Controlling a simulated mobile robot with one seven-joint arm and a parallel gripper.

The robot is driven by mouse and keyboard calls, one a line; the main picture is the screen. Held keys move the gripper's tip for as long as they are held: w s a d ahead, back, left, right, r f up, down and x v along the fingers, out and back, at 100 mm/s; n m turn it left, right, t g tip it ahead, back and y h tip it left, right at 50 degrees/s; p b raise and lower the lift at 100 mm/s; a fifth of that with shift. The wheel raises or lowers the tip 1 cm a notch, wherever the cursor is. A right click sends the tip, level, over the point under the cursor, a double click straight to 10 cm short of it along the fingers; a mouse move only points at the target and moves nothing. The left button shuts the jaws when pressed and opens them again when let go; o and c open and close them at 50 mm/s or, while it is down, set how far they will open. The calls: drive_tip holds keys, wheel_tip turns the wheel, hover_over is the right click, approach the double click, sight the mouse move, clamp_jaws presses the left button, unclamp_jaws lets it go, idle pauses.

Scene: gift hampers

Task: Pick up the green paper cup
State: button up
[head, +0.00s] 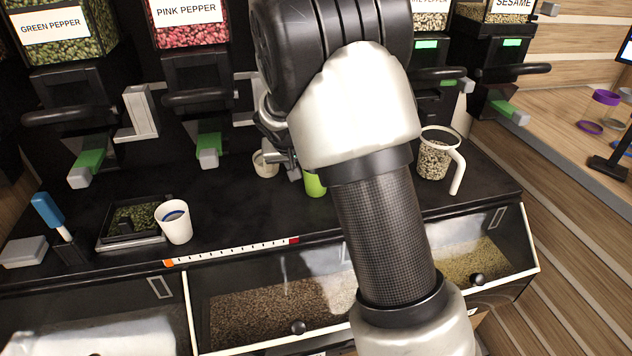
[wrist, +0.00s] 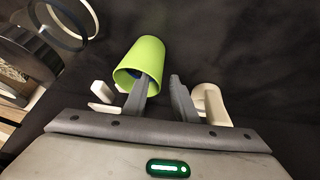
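The green paper cup (head: 315,185) stands on the black counter in the head view, mostly hidden behind my arm. In the wrist view the light green cup (wrist: 145,57) shows its side and part of its open mouth, with something blue inside. My gripper (wrist: 158,85) is open, with a clear gap between its two grey fingers. The left finger overlaps the mouth of the cup; I cannot tell whether it is inside the cup or in front of it. The right finger is clear of the cup. In the head view my gripper is mostly hidden by the arm.
A small cream cup (head: 265,163) stands close by, near the right finger in the wrist view (wrist: 212,105). A clear handled jug (head: 435,158) stands to the right. A white cup (head: 174,221) and a black tray (head: 104,243) are at the left. Dispensers line the back.

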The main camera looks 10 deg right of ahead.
clamp_jaws()
idle(1.4)
